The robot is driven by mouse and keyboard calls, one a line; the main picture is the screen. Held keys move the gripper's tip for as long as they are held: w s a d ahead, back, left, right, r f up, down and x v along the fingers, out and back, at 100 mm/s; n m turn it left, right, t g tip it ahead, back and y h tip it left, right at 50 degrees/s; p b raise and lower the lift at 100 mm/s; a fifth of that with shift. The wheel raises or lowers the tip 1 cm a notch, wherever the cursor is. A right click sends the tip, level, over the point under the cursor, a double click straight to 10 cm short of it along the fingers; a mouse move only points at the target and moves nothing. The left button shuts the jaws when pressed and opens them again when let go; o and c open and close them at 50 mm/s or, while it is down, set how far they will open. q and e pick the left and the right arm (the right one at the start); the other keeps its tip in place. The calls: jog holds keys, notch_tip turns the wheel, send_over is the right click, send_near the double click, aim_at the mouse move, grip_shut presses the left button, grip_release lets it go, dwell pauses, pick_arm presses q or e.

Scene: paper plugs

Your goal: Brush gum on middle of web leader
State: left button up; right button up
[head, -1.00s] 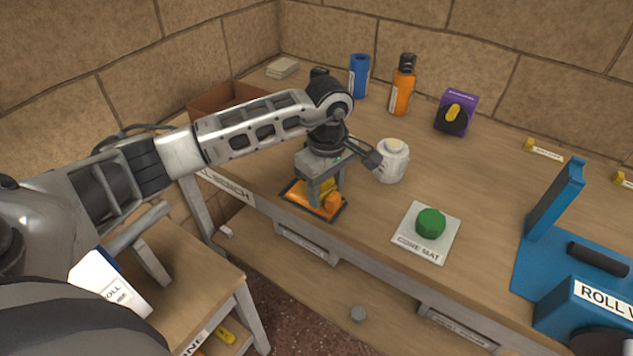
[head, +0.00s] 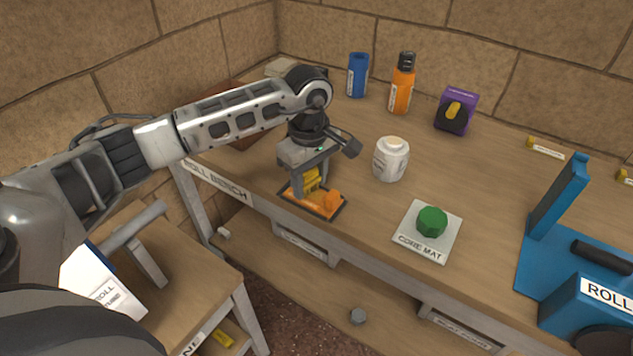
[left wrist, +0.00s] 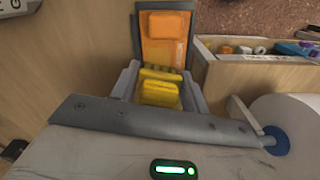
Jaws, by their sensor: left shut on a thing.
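My left gripper (head: 308,186) points down at the bench's front left edge. It is shut on a ribbed yellow piece (head: 311,179), which shows between the fingers in the left wrist view (left wrist: 160,90). The piece is low over a dark-edged orange pad (head: 297,199); I cannot tell whether they touch. An orange block (head: 331,200) sits at the pad's right end. A white jar (head: 391,160) stands upright to the gripper's right. I cannot tell for sure which thing is the web leader. My right gripper is not in view.
A green knob (head: 432,221) sits on the core mat (head: 411,243). A blue roll stand (head: 556,204) is at the right. A blue can (head: 357,75), an orange bottle (head: 402,84) and a purple dispenser (head: 455,111) stand behind. The bench between mat and dispenser is clear.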

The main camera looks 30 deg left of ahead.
pick_arm(q)
jog(key=shift+f, duration=0.1)
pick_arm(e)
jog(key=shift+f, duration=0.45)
pick_arm(q)
jog(key=shift+r+p, duration=0.4)
jog(key=shift+r, duration=0.1)
jog(key=shift+r+p, duration=1.65)
jog(key=shift+r, duration=0.95)
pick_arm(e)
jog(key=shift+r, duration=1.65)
pick_arm(q)
jog(key=shift+r+p, duration=1)
jog(key=shift+r, duration=0.55)
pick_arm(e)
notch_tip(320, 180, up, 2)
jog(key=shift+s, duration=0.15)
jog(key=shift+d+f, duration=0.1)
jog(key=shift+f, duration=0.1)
